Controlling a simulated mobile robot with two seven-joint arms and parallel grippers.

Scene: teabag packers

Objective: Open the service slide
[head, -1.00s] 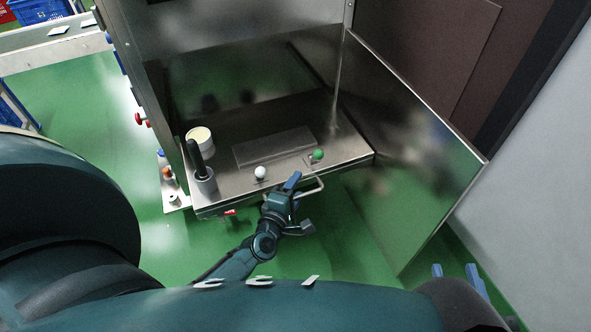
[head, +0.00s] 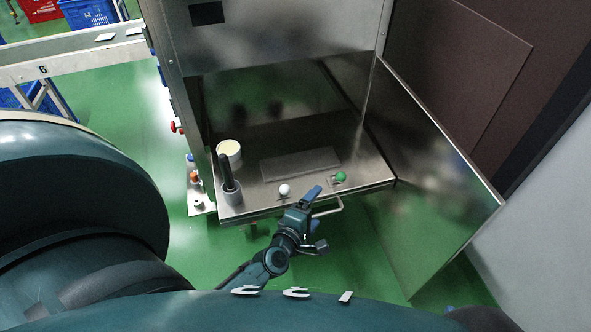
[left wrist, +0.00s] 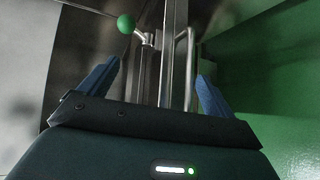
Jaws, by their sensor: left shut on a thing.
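The service slide appears to be the steel shelf (head: 262,205) at the front of the open steel cabinet, with a bent-bar handle (head: 338,206) at its front edge. My left gripper (head: 312,194) is at this handle and shut on it; its fingers hide part of the bar. In the left wrist view the handle (left wrist: 190,55) runs between the two blue fingers of the gripper (left wrist: 155,80). A green ball knob (head: 341,176) sits by the edge near the handle, and it also shows in the left wrist view (left wrist: 126,24). My right gripper is not clearly seen.
A white ball knob (head: 285,189), a black-handled tool in a cup (head: 231,190) and a round cream-topped tub (head: 229,149) are at the shelf's left. An open steel door (head: 440,190) stands at right. Green floor (head: 345,262) in front is clear.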

